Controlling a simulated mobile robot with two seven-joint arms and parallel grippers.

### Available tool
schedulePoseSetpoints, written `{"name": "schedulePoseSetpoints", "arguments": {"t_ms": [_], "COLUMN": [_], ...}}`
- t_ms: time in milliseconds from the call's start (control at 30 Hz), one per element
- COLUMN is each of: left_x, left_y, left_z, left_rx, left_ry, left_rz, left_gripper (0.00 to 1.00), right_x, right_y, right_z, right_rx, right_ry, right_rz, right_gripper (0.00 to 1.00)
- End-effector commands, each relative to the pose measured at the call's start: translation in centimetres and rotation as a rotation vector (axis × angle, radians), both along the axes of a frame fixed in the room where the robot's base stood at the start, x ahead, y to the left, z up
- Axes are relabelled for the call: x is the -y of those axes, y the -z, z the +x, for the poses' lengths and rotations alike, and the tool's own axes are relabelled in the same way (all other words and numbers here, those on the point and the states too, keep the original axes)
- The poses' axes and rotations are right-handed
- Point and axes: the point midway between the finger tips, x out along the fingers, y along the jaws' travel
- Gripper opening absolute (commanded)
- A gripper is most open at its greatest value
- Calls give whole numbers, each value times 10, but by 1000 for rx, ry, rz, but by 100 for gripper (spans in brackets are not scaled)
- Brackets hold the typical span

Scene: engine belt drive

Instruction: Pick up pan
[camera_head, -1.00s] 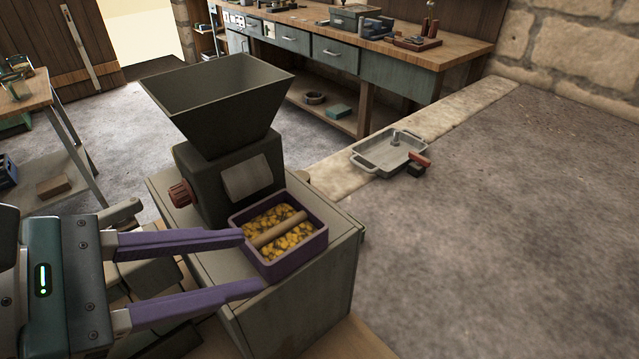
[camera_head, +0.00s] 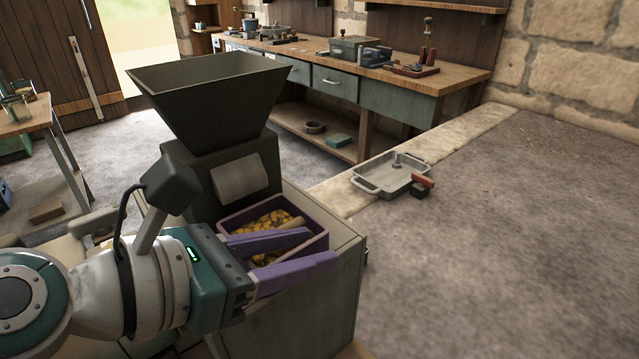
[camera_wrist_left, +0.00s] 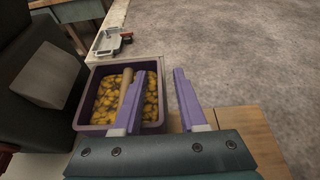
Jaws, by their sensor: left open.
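A purple rectangular pan (camera_head: 321,243) filled with yellow pieces sits on the grey cabinet below the hopper machine. A tan bar lies across it. The pan also shows in the left wrist view (camera_wrist_left: 88,112). My left gripper (camera_head: 324,245) is open at the pan's near side. In the left wrist view my gripper (camera_wrist_left: 160,71) has one finger over the inside of the pan and the other outside its right wall. I cannot tell if either finger touches it. The fingers hide part of the pan and bar. My right gripper is not in view.
A dark hopper machine (camera_head: 208,105) stands right behind the pan. A grey two-handled tray (camera_head: 380,187) lies on the stone ledge with a red-and-black object (camera_head: 422,184) beside it. A workbench (camera_head: 400,82) runs along the back. Floor on the right is clear.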

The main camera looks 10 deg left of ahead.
Motion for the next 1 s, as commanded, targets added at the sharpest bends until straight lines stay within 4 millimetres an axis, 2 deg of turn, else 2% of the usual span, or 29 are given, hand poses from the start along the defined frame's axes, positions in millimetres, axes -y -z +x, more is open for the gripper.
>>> {"name": "schedulePoseSetpoints", "arguments": {"t_ms": [267,633,1000], "left_x": [3,3,2], "left_y": [2,2,2], "left_z": [4,3,3], "left_rx": [1,1,1], "left_ry": [0,0,0], "left_rz": [1,1,1], "left_gripper": [41,1,0], "right_x": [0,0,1], "right_y": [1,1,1], "right_z": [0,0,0], "right_rx": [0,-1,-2], "right_ry": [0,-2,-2], "right_rz": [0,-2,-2], "right_gripper": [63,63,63]}}
